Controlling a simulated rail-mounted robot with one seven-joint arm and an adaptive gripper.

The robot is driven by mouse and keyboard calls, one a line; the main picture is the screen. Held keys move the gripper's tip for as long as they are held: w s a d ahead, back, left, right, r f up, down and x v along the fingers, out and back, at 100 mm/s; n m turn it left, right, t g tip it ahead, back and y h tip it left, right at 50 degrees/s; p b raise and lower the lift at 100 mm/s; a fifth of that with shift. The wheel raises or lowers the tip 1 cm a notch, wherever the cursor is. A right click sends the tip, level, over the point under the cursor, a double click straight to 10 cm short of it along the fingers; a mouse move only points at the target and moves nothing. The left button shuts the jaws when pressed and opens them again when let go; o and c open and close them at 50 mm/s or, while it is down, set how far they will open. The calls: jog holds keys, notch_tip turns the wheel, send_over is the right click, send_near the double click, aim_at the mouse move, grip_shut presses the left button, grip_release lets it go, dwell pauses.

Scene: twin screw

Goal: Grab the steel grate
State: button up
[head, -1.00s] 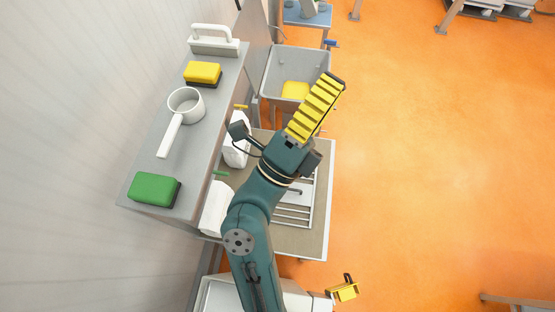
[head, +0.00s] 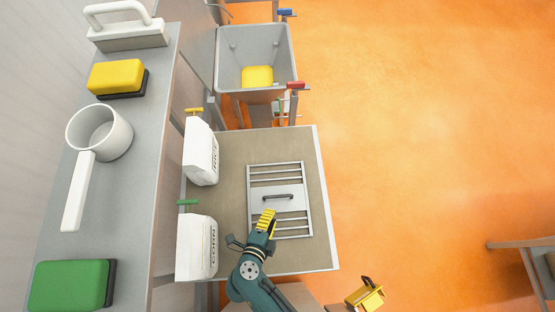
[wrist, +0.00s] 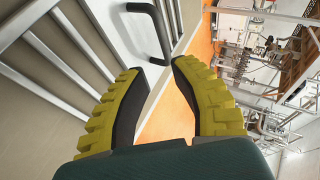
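The steel grate (head: 308,203) lies flat on the worktable, a frame of bars with a plate and a dark handle (head: 278,197) across its middle. My gripper (head: 267,220), with yellow ribbed fingers, is over the grate's lower left part, short of the handle in the head view. In the wrist view the two fingers (wrist: 158,78) are apart with nothing between them. The handle (wrist: 150,28) shows just beyond the fingertips, and bars of the grate (wrist: 45,92) show at left. I cannot tell the gap between fingertips and handle.
White bags marked rice (head: 201,155) and corn (head: 197,248) stand on the table's left side. A grey hopper (head: 225,65) with a yellow block is behind. A shelf (head: 150,130) at left holds sponges (head: 68,285), a scoop (head: 100,135) and a handled block.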

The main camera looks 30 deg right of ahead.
aim_at(278, 197)
jog(key=b+x, duration=0.2)
jog(key=x, duration=0.7)
jog(key=shift+w+d, duration=0.2)
jog(key=shift+w, duration=0.2)
grip_shut()
jog(key=shift+r, duration=0.2)
